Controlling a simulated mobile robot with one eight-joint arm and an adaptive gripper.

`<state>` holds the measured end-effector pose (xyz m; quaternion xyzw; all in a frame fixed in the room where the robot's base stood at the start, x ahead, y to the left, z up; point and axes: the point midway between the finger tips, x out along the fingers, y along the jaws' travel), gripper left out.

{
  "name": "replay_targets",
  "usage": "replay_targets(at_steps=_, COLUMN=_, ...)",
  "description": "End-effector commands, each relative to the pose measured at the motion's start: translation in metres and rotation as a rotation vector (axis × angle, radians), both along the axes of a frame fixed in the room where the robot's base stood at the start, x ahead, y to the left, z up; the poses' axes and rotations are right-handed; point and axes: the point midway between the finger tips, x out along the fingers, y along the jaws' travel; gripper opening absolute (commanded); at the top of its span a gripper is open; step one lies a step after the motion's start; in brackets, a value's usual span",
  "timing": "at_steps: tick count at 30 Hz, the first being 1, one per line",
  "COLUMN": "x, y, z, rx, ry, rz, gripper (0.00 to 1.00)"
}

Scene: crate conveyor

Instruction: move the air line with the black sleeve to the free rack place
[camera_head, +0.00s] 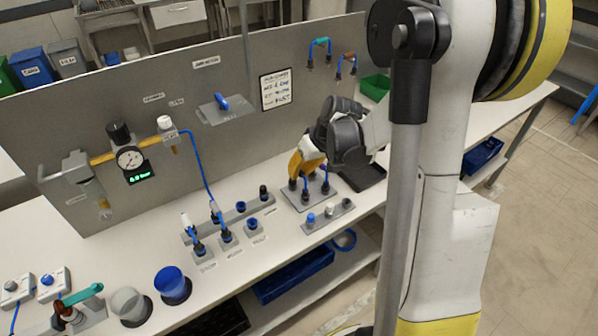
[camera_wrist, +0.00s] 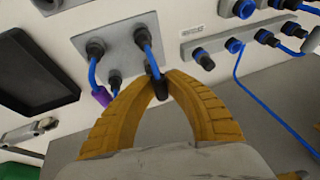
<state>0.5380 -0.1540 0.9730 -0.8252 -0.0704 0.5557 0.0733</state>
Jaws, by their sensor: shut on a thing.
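My gripper (camera_wrist: 160,82) has its two yellow fingers closed on the black sleeve (camera_wrist: 161,86) of a blue air line (camera_wrist: 148,55). The line runs from the sleeve to a black fitting on the grey rack plate (camera_wrist: 120,52). In the head view my gripper (camera_head: 305,165) is low over the rack plate (camera_head: 296,203), and the fingers hide the sleeve there. Another blue line with a purple sleeve (camera_wrist: 101,96) stands beside the held one. The fingers cover part of the plate, so I cannot tell which place is free.
A grey panel (camera_head: 240,75) stands behind the bench. A black tray (camera_head: 367,178) lies right of the rack. A small bar (camera_head: 318,222) with caps lies in front of it. A long fitting strip (camera_head: 225,219) lies left. The bench is clear right of the tray.

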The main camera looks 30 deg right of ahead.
Motion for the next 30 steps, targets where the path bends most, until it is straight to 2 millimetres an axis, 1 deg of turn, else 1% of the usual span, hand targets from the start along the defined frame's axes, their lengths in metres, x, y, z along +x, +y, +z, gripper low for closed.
replay_targets(at_steps=10, x=0.0001, y=0.0000, z=-0.0004, rx=0.000, ry=0.000, rz=0.000, gripper=0.00)
replay_targets(at_steps=21, x=0.0001, y=0.0002, z=-0.0083, rx=0.000, ry=0.000, rz=0.000, gripper=0.00)
replay_targets(at_steps=30, x=0.0001, y=0.0002, z=-0.0078, rx=0.000, ry=0.000, rz=0.000, gripper=0.00)
